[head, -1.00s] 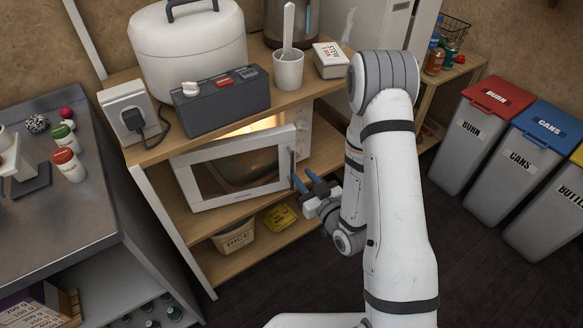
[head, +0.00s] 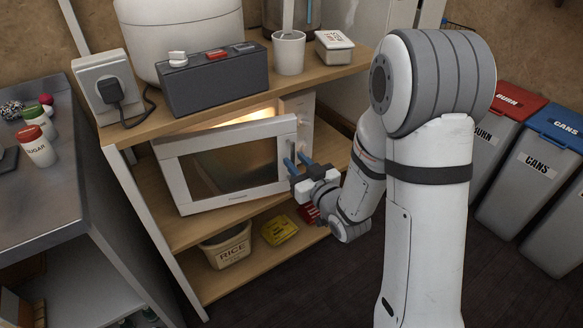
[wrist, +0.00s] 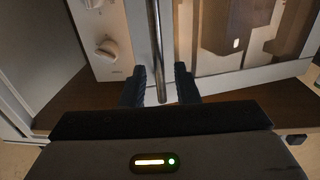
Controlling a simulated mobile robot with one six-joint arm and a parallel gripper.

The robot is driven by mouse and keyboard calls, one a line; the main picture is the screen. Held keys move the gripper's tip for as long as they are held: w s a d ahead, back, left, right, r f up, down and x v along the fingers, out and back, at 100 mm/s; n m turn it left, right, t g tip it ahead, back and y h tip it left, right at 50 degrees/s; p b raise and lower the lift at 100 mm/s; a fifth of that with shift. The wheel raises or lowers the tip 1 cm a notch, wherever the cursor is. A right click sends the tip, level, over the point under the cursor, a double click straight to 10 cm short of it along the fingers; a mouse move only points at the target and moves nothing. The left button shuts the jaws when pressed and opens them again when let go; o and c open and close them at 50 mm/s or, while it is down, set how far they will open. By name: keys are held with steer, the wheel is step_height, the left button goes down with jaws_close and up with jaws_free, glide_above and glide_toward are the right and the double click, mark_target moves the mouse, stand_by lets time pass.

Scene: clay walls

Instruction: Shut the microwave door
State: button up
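The white microwave (head: 297,105) stands on the middle shelf, its inside lit. Its framed glass door (head: 230,128) is partly open, swung out toward me, with a gap above its top edge. My gripper (head: 297,160) is at the right, free edge of the door, with its blue fingers pointing at it. In the wrist view, the upright metal door handle (wrist: 157,45) runs between the two dark fingertips of my gripper (wrist: 160,85). The fingers are apart, with a narrow gap seeming to show beside the handle. Contact with the handle cannot be told.
A grey switch box (head: 213,80), a mug (head: 289,52) and a white pot (head: 180,30) stand on the top shelf. A rice basket (head: 226,247) and a yellow packet (head: 279,230) are below. Lidded bins (head: 525,165) stand at right, a grey counter (head: 45,200) at left.

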steer(key=shift+x, duration=1.35)
jaws_close()
